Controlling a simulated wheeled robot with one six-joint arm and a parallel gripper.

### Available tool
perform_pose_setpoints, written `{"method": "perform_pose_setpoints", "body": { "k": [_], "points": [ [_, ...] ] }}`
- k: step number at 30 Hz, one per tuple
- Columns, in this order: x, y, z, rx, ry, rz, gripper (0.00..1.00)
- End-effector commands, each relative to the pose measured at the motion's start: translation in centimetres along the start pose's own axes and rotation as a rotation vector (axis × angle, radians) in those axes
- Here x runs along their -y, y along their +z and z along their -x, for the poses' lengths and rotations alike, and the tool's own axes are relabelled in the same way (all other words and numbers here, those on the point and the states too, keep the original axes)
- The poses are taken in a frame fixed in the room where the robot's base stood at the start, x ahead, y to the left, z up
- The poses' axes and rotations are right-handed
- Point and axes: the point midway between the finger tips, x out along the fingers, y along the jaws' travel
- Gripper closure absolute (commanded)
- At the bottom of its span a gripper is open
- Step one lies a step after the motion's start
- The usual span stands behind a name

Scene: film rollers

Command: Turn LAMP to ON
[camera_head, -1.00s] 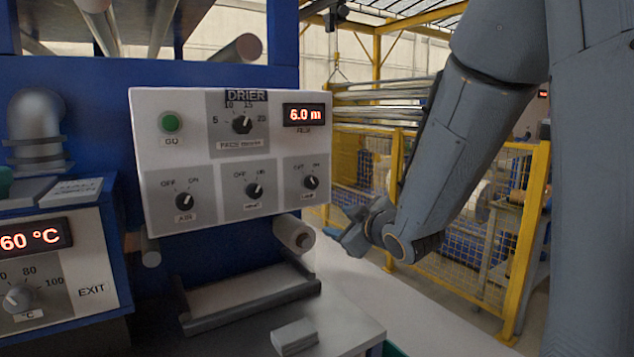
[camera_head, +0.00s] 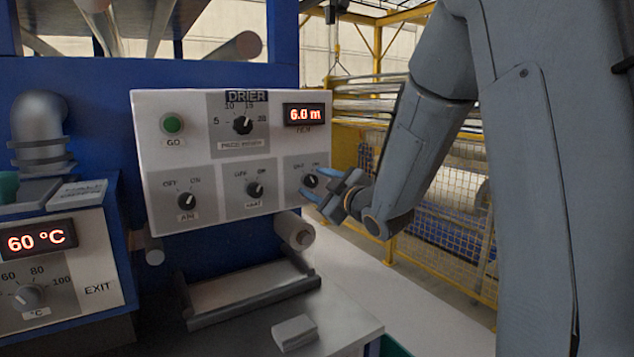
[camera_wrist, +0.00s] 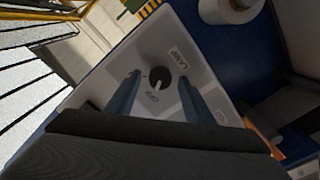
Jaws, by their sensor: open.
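The LAMP knob (camera_head: 310,181) is a small black rotary knob at the lower right of the white DRIER panel (camera_head: 205,150). In the wrist view the LAMP knob (camera_wrist: 159,78) shows a pale pointer line, which lies toward the OFF mark, beside the word LAMP. My gripper (camera_head: 318,190) is at the panel's lower right, its blue fingers toward the knob. In the wrist view my gripper (camera_wrist: 157,92) is open, one finger on each side of the knob. I cannot tell whether the fingers touch it. The knob's label is hidden by my gripper in the head view.
The AIR knob (camera_head: 187,201) and HEAT knob (camera_head: 255,189) sit left of the LAMP knob. A green GO button (camera_head: 172,124) and a larger dial (camera_head: 243,125) are above. A roller (camera_head: 294,231) sticks out just below the panel. A yellow fence (camera_head: 440,262) stands at right.

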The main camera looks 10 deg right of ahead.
Motion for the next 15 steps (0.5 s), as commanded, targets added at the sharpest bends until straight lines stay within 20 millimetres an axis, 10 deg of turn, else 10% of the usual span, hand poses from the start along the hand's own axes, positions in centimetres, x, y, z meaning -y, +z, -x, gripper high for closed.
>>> {"method": "perform_pose_setpoints", "body": {
  "k": [8, 15],
  "points": [
    [0.0, 0.01, -0.16, 0.0, 0.0, 0.0, 0.52],
    [-0.01, 0.02, -0.14, 0.0, 0.0, 0.0, 0.93]
  ]
}}
